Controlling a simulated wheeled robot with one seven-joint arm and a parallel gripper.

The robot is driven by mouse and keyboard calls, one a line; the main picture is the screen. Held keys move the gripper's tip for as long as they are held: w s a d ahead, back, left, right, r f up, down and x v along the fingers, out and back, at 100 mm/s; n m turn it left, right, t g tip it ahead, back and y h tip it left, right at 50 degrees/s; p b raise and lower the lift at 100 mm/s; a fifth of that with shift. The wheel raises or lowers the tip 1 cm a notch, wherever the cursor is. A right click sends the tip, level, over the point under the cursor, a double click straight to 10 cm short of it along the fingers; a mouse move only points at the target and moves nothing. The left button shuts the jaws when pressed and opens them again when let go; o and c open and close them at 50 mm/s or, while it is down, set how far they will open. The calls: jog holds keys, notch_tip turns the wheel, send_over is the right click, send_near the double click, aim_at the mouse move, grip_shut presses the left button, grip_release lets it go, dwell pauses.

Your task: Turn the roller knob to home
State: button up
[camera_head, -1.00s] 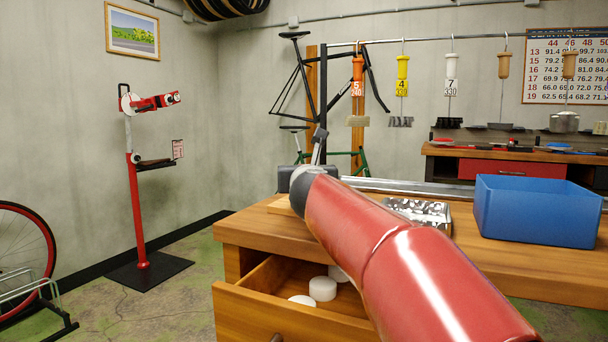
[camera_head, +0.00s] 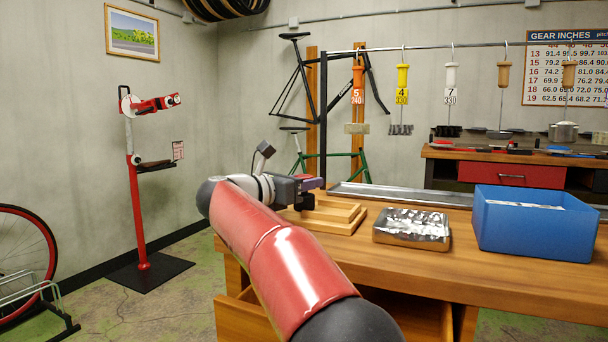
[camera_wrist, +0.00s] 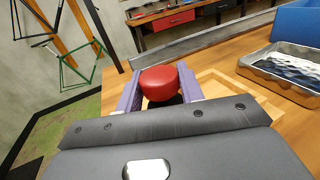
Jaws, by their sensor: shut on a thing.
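A rounded red knob (camera_wrist: 160,82) sits between the two purple fingers of my gripper (camera_wrist: 159,92) in the wrist view. The fingers press on its left and right sides, so my gripper is shut on it. In the head view my gripper (camera_head: 312,184) is at the left end of the workbench, just above and behind a light wooden frame (camera_head: 340,222). Only a small red patch of the knob shows there. What the knob is attached to is hidden by my gripper, and its turn angle cannot be read.
A foil-lined metal pan (camera_head: 412,238) and a blue bin (camera_head: 535,225) stand on the workbench (camera_head: 460,272) to the right. A long metal tray (camera_head: 400,195) lies along the back. Coloured-handled tools hang behind.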

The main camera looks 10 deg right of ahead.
jog(key=shift+r+m+g+h+p, duration=0.1)
jog(key=shift+m+g+h+p, duration=1.05)
jog(key=shift+g, duration=0.75)
jog(key=shift+m+g, duration=0.3)
jog(key=shift+m, duration=0.05)
jog(key=o, duration=1)
jog(key=shift+c, duration=0.2)
jog(key=v, duration=0.7)
jog(key=shift+s+a, duration=0.1)
jog(key=shift+a, duration=0.25)
jog(key=shift+b, duration=0.3)
